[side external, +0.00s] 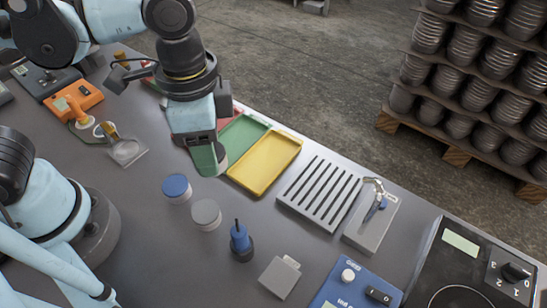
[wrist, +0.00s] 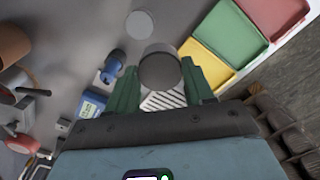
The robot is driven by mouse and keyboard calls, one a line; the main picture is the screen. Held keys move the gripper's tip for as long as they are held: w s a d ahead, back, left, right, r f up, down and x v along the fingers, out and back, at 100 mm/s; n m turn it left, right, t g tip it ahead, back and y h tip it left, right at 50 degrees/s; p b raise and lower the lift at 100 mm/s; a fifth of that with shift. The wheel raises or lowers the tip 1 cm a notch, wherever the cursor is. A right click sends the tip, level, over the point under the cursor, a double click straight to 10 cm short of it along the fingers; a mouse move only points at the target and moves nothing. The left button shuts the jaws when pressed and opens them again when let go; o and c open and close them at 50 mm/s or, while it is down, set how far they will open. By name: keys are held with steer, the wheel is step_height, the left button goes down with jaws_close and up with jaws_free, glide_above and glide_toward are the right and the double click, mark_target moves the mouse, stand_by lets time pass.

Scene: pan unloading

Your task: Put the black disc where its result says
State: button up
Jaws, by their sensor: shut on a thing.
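My gripper (side external: 207,160) is shut on a short dark disc, taken as the black disc (wrist: 160,68); its green fingers sit on either side of it in the wrist view (wrist: 162,88). In the side view the fingers hide most of the disc, and only a pale edge shows. The gripper is beside the near left end of the yellow tray (side external: 237,180) and in front of the green tray (side external: 228,143). A red tray (wrist: 292,24) lies beyond the green one. I cannot read any result on the disc.
A blue-topped disc (side external: 177,187) and a grey disc (side external: 206,213) stand in front of the trays. A blue knobbed tool (side external: 241,242), slotted rack (side external: 320,192), tap block (side external: 368,228), blue device (side external: 345,290) and orange device (side external: 75,100) occupy the bench.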

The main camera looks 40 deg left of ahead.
steer(key=w+a+f, duration=0.2)
steer(key=w, duration=0.1)
steer(key=w+a+f, duration=0.2)
steer(key=a, duration=0.1)
steer(key=w+a+f, duration=0.2)
steer(key=w+f, duration=0.1)
steer(key=shift+w+a, duration=0.35)
steer(key=shift+a, duration=0.05)
steer(key=shift+f, duration=2.05)
steer(key=shift+f, duration=0.1)
steer(key=o, duration=1.1)
step_height(320, 180, up, 12)
steer(key=shift+s+a+n+t, duration=0.2)
steer(key=shift+a+n+t, duration=1)
steer(key=shift+a+n, duration=0.25)
steer(key=shift+s+a+n+t, duration=0.15)
steer(key=shift+a+n+t, duration=1.15)
steer(key=shift+n, duration=0.25)
steer(key=shift+s+a+n+t, duration=0.2)
steer(key=shift+a+n+t, duration=0.9)
steer(key=shift+a+n, duration=0.4)
